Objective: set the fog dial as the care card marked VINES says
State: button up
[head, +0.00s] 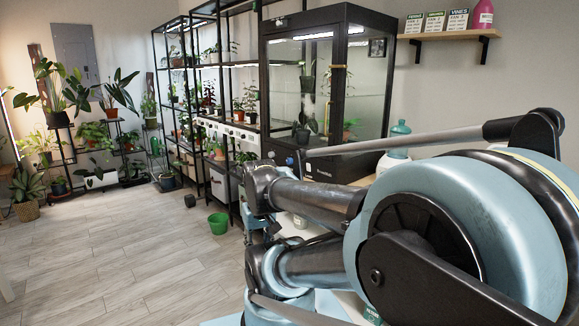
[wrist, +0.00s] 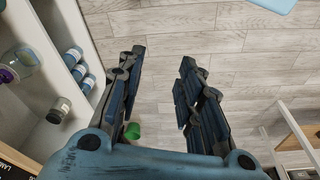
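The VINES care card (head: 458,21) stands at the right end of a row of three cards on the wall shelf, in the head view. Its heading reads VINES; the smaller line under it is too small to read surely. The black-framed glass plant cabinet (head: 330,166) stands below and left of the shelf. A small blue knob-like part shows low on its front, but I cannot tell whether it is the fog dial; no pointer or scale is readable. My gripper (wrist: 162,57) is open and empty in the wrist view, pointing down over the floor.
A wooden shelf (head: 445,36) also holds a pink bottle (head: 483,14). A black plant rack (head: 233,88) stands left of the cabinet. Bottles (wrist: 74,56) sit in a white unit left of my gripper.

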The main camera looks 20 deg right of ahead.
jog(key=o, duration=0.3)
jog(key=shift+s+r, duration=0.1)
jog(key=shift+s, duration=0.05)
jog(key=w+d+r+n+h, duration=0.3)
jog(key=w+d, duration=0.1)
jog(key=w, duration=0.4)
jog(key=w+d+r+n+t+h, duration=0.1)
jog(key=w+d+r+n+h, duration=0.2)
jog(key=w+d, duration=0.3)
jog(key=w+d+r+n+h, duration=0.2)
jog(key=w+d+r+n, duration=0.15)
jog(key=w, duration=0.55)
jog(key=w+a+f+n+t+h, duration=0.15)
jog(key=w+n+h, duration=0.3)
jog(key=w, duration=0.65)
jog(key=w+f+n+t+h, duration=0.2)
jog(key=w+n+h, duration=0.3)
jog(key=w, duration=0.7)
jog(key=shift+n+y, duration=0.45)
jog(key=shift+n, duration=0.05)
jog(key=x, duration=1.7)
